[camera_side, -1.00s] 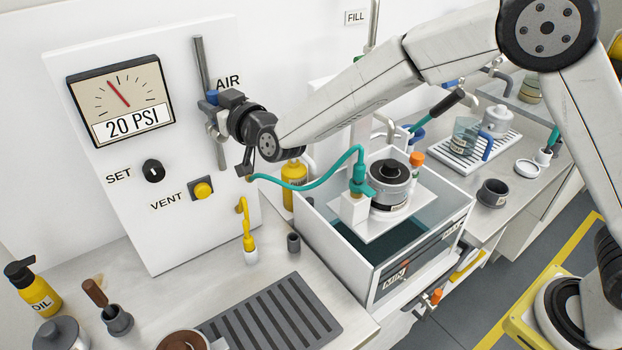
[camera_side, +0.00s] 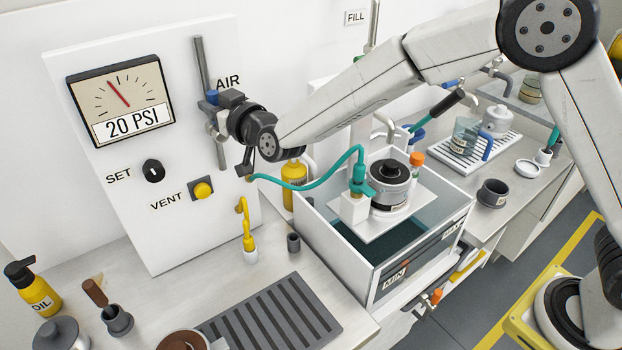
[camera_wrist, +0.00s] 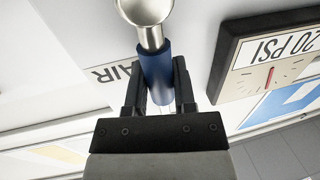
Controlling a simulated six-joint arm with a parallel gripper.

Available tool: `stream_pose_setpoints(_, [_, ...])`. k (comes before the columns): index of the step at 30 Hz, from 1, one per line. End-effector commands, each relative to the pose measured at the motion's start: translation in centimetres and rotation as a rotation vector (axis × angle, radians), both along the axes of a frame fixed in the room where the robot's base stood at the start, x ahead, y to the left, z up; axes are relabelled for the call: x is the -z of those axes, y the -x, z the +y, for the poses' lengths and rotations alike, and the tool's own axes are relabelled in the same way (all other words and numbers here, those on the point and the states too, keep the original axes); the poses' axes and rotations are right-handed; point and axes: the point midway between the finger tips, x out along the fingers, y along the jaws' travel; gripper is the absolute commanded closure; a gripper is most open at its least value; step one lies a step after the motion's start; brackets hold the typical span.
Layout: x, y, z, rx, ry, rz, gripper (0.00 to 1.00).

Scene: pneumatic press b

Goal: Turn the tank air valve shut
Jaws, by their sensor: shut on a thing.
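The tank air valve is on a grey vertical pipe on the white panel, beside the AIR label. Its blue handle (camera_side: 212,97) shows just past my gripper in the side view. In the wrist view the blue handle (camera_wrist: 157,66) sits between my two dark fingers, with a metal end beyond it. My gripper (camera_side: 219,104) is shut on the blue handle; it also shows in the wrist view (camera_wrist: 159,88). The arm partly hides the valve body in the side view.
A gauge (camera_side: 120,102) on the panel reads 20 PSI. Below it are the SET knob (camera_side: 153,171) and yellow VENT button (camera_side: 202,190). A teal hose (camera_side: 318,176) runs under my arm to the clear tank (camera_side: 421,264). A yellow bottle (camera_side: 293,174) stands behind.

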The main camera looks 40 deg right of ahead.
Motion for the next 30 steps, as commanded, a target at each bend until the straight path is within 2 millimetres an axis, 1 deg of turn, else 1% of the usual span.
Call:
stream_pose_setpoints(17, [0.1, 0.0, -0.1, -0.001, -0.015, 0.002, 1.00])
stream_pose_setpoints(23, [0.1, 0.0, -0.5, -0.001, -0.073, 0.001, 1.00])
stream_pose_setpoints(30, [0.2, 0.0, -1.4, -0.001, -0.215, -0.002, 1.00])
